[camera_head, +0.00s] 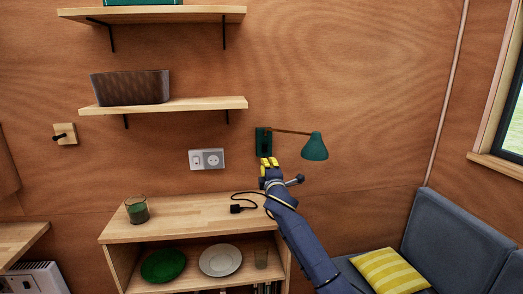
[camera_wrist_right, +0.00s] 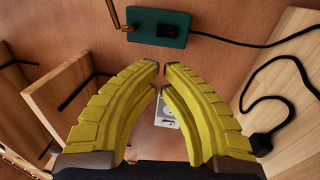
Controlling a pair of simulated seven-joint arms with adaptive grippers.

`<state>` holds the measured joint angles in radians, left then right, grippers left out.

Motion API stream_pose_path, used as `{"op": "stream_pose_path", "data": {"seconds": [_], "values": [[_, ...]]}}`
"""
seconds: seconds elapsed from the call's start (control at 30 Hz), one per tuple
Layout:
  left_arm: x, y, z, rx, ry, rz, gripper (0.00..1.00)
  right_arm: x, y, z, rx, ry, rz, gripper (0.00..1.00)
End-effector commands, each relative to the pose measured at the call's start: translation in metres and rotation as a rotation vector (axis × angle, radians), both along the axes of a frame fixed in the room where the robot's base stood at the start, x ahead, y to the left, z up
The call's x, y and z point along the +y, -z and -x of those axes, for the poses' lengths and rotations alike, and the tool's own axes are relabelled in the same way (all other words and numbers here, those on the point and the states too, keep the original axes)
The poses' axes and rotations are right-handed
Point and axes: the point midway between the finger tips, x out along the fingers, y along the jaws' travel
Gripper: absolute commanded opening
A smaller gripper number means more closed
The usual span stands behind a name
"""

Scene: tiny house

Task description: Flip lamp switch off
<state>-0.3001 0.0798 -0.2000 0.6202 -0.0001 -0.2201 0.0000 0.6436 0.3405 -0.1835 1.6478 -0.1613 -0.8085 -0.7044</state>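The wall lamp has a green shade (camera_head: 315,147) on a thin arm and a dark green wall base (camera_head: 263,141). In the right wrist view, the base (camera_wrist_right: 145,24) carries a small black rocker switch (camera_wrist_right: 170,31) with a red mark, and a black cord leaves its side. My right gripper (camera_head: 268,161) is just below the base in the head view. In the wrist view, its yellow fingertips (camera_wrist_right: 162,67) nearly meet, with only a narrow gap and nothing held. The base appears beyond the tips, apart from them. My left gripper is out of view.
A wall outlet plate (camera_head: 206,159) is left of my right gripper. Below is a wooden cabinet (camera_head: 170,222) with a glass (camera_head: 137,209) and a black plug (camera_head: 240,208) on top. Shelves (camera_head: 165,106) hang at upper left. A sofa (camera_head: 455,240) stands at right.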

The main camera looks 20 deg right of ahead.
Motion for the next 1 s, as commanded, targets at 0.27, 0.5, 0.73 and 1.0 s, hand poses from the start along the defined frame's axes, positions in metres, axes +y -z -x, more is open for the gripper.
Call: {"op": "stream_pose_path", "data": {"seconds": [0.27,0.5,0.73,1.0], "values": [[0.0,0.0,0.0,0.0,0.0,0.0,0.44,-0.01,-0.005,-0.037,0.001,0.002,0.0,0.0],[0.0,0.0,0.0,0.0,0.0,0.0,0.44,-0.018,-0.01,-0.07,0.001,0.001,0.0,0.0],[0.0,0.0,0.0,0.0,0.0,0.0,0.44,-0.026,-0.013,-0.096,0.001,0.001,0.0,0.0],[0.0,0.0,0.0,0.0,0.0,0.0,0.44,-0.031,-0.015,-0.117,0.001,0.001,0.0,0.0]]}}
